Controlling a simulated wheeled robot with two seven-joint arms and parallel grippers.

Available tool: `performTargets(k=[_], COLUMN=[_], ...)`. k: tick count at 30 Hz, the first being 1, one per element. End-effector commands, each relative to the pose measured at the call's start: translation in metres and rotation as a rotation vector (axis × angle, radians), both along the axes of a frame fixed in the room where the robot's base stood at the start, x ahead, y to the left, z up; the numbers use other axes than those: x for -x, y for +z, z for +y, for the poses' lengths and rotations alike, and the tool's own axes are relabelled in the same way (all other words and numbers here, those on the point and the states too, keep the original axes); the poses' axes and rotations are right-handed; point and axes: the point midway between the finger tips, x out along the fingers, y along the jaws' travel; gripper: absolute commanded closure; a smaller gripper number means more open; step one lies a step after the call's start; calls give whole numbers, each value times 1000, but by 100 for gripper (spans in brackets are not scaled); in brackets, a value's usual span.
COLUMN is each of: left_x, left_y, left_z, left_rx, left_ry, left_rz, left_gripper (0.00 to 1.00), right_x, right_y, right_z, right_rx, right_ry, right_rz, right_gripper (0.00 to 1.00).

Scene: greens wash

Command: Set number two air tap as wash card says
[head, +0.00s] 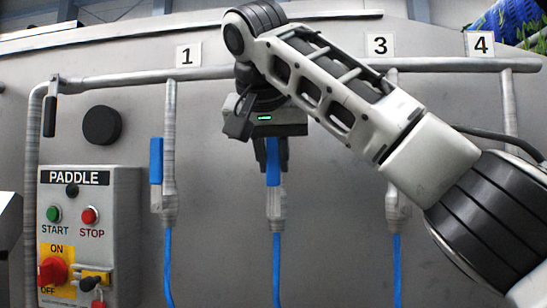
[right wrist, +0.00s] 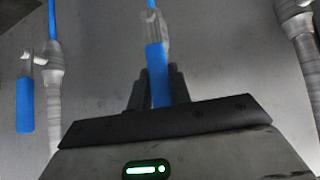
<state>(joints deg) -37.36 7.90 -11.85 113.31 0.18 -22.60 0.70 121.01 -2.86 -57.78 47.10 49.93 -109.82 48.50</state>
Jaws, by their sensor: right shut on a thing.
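My right gripper (head: 271,167) reaches in from the right and points down at the second tap in the row. Its fingers are shut on the blue handle (head: 273,179) of that tap, one on each side. The handle stands upright, roughly in line with the blue hose (head: 276,265) below. The right wrist view shows the same blue handle (right wrist: 156,60) between the dark fingers. The number 2 sign is not visible; my arm covers the wall between signs 1 (head: 188,54) and 3 (head: 380,46). My left gripper and a wash card are not in view.
Tap one's blue handle (head: 156,155) stands upright to the left. Tap three (head: 395,207) is partly behind my arm. A grey pipe (head: 455,65) runs across above. The paddle box (head: 117,240) with buttons and a red switch (head: 53,271) stands at the lower left.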

Motion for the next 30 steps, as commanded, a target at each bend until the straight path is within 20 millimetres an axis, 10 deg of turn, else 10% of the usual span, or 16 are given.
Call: performTargets(k=[1,2,4,17,30], left_x=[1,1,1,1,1], left_y=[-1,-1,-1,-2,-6], left_z=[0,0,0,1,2], left_rx=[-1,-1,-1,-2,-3], left_ry=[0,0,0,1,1], left_rz=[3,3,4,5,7], left_gripper=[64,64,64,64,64], right_x=[0,0,0,9,79], right_y=[1,1,1,11,82], right_z=[0,0,0,2,19], right_rx=[3,3,3,0,1], right_ry=[2,2,2,2,-2], right_rz=[-5,-5,-5,-7,-9], right_gripper=[100,72,58,58,58])
